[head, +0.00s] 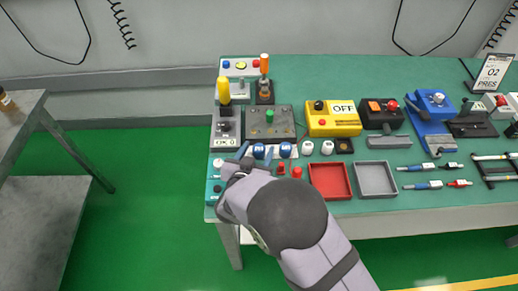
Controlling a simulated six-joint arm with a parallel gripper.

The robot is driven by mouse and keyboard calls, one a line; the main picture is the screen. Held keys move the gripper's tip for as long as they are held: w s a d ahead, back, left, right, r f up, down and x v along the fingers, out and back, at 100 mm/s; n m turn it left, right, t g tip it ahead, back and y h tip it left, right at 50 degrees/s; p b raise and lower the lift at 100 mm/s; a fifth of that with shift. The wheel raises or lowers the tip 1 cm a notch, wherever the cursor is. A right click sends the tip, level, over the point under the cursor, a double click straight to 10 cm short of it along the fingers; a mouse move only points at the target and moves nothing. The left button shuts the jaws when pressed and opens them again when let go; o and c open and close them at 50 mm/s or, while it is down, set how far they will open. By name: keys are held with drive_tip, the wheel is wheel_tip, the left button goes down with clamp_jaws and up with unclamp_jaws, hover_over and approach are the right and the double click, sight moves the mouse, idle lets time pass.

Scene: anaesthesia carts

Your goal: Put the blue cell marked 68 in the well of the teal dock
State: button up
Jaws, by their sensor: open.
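A blue cell (259,150) with a white mark on top stands near the left end of the bench. A second blue cell (285,149) stands just to its right. Their marks are too small to read with certainty. My gripper (255,155) is open, with its fingers at either side of the left blue cell in this view. I cannot tell whether they touch it or what height they are at. The teal dock (213,187) lies at the bench's left front edge, left of my gripper. My wrist hides part of it, and I cannot make out its well clearly.
White cells (307,147) and red cells (297,172) stand close to the blue ones. A red tray (330,181) and a grey tray (375,180) lie to the right. A grey panel (286,115) and a yellow box (334,128) stand behind.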

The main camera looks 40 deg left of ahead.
drive_tip(key=shift+c, duration=0.7)
drive_tip(key=c, duration=1.1)
drive_tip(key=shift+r, duration=0.1)
wheel_tip(320, 180, up, 10)
drive_tip(key=b, duration=0.1)
drive_tip(key=s+d+b, duration=0.1)
drive_tip(key=s+b, duration=0.2)
drive_tip(key=s, duration=0.5)
approach(257, 153)
drive_tip(key=shift+w+a+r, duration=0.15)
drive_tip(key=shift+a+r, duration=0.3)
drive_tip(key=shift+a, duration=0.25)
drive_tip(key=shift+w+a+r, duration=0.15)
drive_tip(key=shift+a+r, duration=0.35)
drive_tip(key=shift+a, duration=0.25)
